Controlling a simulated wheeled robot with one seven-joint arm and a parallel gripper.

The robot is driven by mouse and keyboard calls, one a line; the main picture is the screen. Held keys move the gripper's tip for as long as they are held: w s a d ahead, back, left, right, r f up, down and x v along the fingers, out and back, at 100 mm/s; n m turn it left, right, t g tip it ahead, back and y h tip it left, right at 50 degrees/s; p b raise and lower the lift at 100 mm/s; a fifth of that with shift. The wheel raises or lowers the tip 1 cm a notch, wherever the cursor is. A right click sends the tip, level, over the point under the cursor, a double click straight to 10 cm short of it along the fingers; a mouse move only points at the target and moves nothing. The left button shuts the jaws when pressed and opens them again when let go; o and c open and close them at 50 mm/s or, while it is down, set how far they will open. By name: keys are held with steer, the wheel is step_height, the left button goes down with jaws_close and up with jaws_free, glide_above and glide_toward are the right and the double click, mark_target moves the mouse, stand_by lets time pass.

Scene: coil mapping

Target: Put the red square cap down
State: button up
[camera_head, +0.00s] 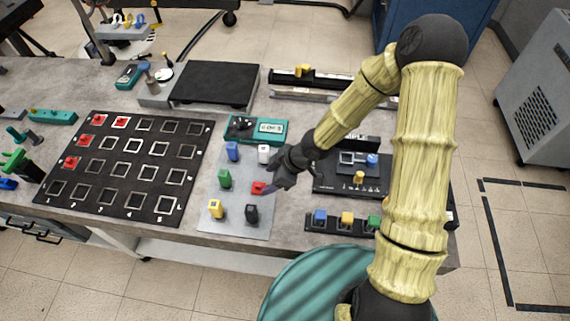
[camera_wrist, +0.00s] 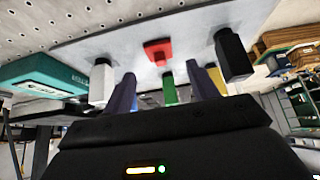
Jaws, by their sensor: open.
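The red square cap (camera_head: 259,187) is on the grey plate (camera_head: 236,190), in the right column between the white and black blocks. My gripper (camera_head: 270,186) is open beside the cap, coming in from the right. Its two dark fingers also show in the wrist view (camera_wrist: 160,76), spread apart with a gap between them. I cannot tell whether a finger still touches the cap. My gripper hides part of the plate's right side.
Blue, green, yellow, white and black blocks (camera_head: 251,214) stand close around the cap. A black board (camera_head: 140,208) with square frames and several red caps lies left. A teal device (camera_head: 270,130) is behind the plate. A black rack with coloured blocks (camera_head: 347,219) is right.

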steer(key=p+v, duration=0.3)
steer(key=v, duration=0.4)
steer(key=shift+d+r, duration=0.25)
steer(key=shift+r, duration=0.05)
stand_by(0.4)
steer(key=s+d+r+m+t+h, duration=0.1)
steer(key=d+r+m+h, duration=0.1)
steer(key=d+m+h, duration=0.3)
steer(key=s+d+r+m+h, duration=0.1)
steer(key=d+r+m, duration=0.2)
steer(key=d, duration=0.4)
steer(key=s+d+r+m+t, duration=0.1)
steer(key=s+d+r+m, duration=0.3)
steer(key=r+m, duration=0.5)
steer(key=shift+s+d+h, duration=0.3)
steer(key=shift+s+d, duration=0.05)
steer(key=shift+d, duration=0.35)
